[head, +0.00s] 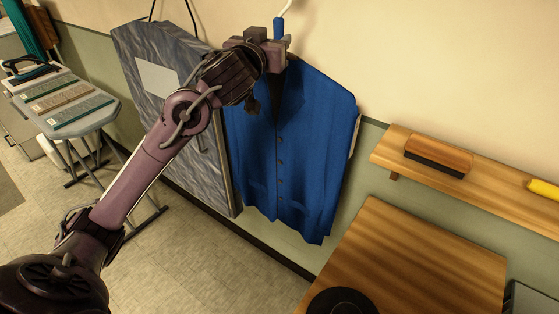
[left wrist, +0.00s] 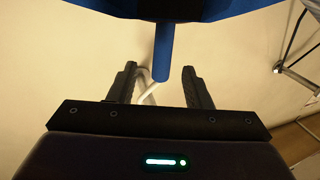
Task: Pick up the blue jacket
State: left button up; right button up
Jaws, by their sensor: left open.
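The blue jacket (head: 295,150) hangs against the wall, front outward, with a row of buttons. Above its collar rises a blue hanger neck (head: 279,28) with a white hook. My left gripper (head: 270,48) is at the collar and hanger neck, its arm crossing in front from the lower left. In the left wrist view my left gripper (left wrist: 160,70) is open, and the blue hanger neck (left wrist: 162,55) shows between its two fingers, with a gap on each side. Part of the jacket's blue cloth (left wrist: 235,8) shows at the top there. My right gripper is not in view.
At right are a wooden wall shelf (head: 400,145) with a brush (head: 438,155), and a wooden tabletop (head: 420,260) with a round black object (head: 342,302). A folding table (head: 85,125) stands left.

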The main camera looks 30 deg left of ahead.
aim_at(277, 33)
pick_arm(q)
jog(key=w+p, duration=0.1)
jog(key=w, duration=0.1)
jog(key=w+a+p, duration=0.1)
jog(key=w, duration=0.2)
jog(key=shift+r, duration=0.15)
jog(key=shift+w+a+f, duration=0.1)
jog(key=shift+w+f, duration=0.1)
jog(key=shift+w, duration=0.35)
jog(key=shift+r, duration=0.1)
grip_shut()
